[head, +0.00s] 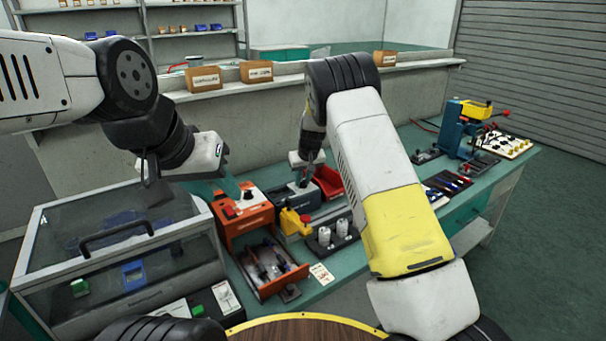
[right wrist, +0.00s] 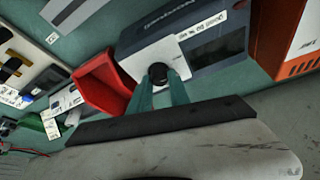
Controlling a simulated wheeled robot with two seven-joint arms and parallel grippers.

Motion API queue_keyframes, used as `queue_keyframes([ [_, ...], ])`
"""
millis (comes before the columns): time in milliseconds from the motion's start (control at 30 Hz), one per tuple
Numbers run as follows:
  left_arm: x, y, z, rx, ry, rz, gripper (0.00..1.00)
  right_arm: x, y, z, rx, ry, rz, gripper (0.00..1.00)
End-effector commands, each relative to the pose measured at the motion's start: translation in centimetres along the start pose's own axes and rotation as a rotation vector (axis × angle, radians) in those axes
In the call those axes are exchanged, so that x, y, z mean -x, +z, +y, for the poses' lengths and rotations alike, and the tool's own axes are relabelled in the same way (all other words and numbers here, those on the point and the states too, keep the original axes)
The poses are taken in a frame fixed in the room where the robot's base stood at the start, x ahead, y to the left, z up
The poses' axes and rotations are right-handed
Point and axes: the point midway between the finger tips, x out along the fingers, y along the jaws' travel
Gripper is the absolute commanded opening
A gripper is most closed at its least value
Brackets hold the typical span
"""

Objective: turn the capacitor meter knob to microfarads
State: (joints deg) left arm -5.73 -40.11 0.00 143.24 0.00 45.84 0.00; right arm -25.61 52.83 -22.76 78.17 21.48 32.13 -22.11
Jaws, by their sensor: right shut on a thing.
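The capacitor meter (right wrist: 210,50) is a dark blue-grey box with a white panel, a dark display and a black knob (right wrist: 158,74). In the head view, the meter (head: 298,199) stands on the bench between an orange unit and a red bin. My right gripper (right wrist: 162,88) has its teal fingers on either side of the knob, shut on it. In the head view, my right gripper (head: 303,178) reaches down onto the meter and hides the knob. My left gripper (head: 226,186) hangs near the orange unit, and its finger gap is unclear.
The orange unit (head: 236,228) and its open drawer (head: 268,284) are left of the meter. The red bin (right wrist: 99,83) is close beside it. A clear-lidded case (head: 60,262) stands at the left. A yellow-and-red part (head: 293,222) sits in front of the meter.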

Motion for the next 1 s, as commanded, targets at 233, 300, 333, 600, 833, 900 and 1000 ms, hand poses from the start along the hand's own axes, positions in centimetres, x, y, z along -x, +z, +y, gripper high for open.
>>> queue_keyframes([
  [233,0.00,0.00,0.00,0.000,0.000,0.000,0.36,0.00,0.03,-0.10,-0.047,0.020,-0.001,0.00],
  [300,0.00,0.00,0.00,0.000,0.000,0.000,0.36,0.00,0.03,-0.12,-0.079,0.034,-0.001,0.00],
  [333,0.00,0.00,0.00,0.000,0.000,0.000,0.36,0.00,0.03,-0.15,-0.094,0.041,-0.001,0.00],
  [600,0.00,0.00,0.00,0.000,0.000,0.000,0.36,-0.02,-0.03,-0.27,-0.296,0.126,0.000,0.00],
  [833,0.00,0.00,0.00,0.000,0.000,0.000,0.36,-0.08,-0.03,-0.31,-0.497,0.211,-0.001,0.00],
  [900,0.00,0.00,0.00,0.000,0.000,0.000,0.36,-0.04,-0.06,-0.33,-0.558,0.237,-0.001,0.00],
  [1000,0.00,0.00,0.00,0.000,0.000,0.000,0.36,-0.08,-0.06,-0.31,-0.647,0.273,-0.001,0.00],
])
